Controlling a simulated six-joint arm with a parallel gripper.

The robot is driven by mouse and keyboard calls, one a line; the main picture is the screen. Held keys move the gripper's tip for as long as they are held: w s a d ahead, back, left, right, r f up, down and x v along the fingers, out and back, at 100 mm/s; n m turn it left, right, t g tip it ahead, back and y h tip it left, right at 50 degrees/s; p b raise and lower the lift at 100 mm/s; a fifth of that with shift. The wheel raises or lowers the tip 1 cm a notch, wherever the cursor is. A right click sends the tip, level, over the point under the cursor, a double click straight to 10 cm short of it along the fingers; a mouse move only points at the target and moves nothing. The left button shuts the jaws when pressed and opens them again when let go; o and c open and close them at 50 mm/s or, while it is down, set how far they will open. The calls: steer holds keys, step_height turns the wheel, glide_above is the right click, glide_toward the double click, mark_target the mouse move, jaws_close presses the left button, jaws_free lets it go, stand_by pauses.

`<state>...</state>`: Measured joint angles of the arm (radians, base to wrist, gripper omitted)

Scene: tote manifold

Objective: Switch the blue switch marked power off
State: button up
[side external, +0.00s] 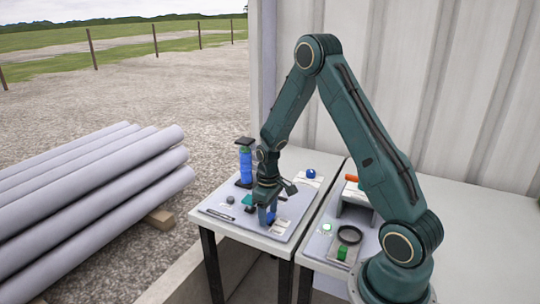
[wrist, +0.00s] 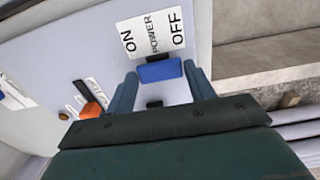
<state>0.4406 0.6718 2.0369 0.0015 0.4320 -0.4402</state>
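The blue switch (wrist: 160,70) is a short blue block on the pale panel in the wrist view, just below a white label (wrist: 152,35) reading ON, POWER and OFF. My gripper (wrist: 161,80) is open, with one finger on each side of the switch. I cannot tell whether either finger touches it. I also cannot tell which way the switch is set. In the side view my gripper (side external: 267,214) points down low over the panel (side external: 228,203) on the left table, and the switch cannot be made out clearly there.
A blue cylinder (side external: 246,165) with a dark top stands at the panel's back left. A blue knob (side external: 310,173) is at the back right. The right-hand table holds an orange handle (side external: 351,178), a black ring (side external: 349,236) and a green button (side external: 342,253).

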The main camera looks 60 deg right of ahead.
steer(key=c, duration=0.5)
steer(key=shift+o, duration=0.2)
steer(key=shift+a, duration=0.1)
steer(key=shift+h, duration=0.3)
steer(key=shift+a+f+h, duration=0.1)
steer(key=shift+a+h, duration=0.15)
steer(key=shift+h, duration=0.75)
steer(key=o, duration=1)
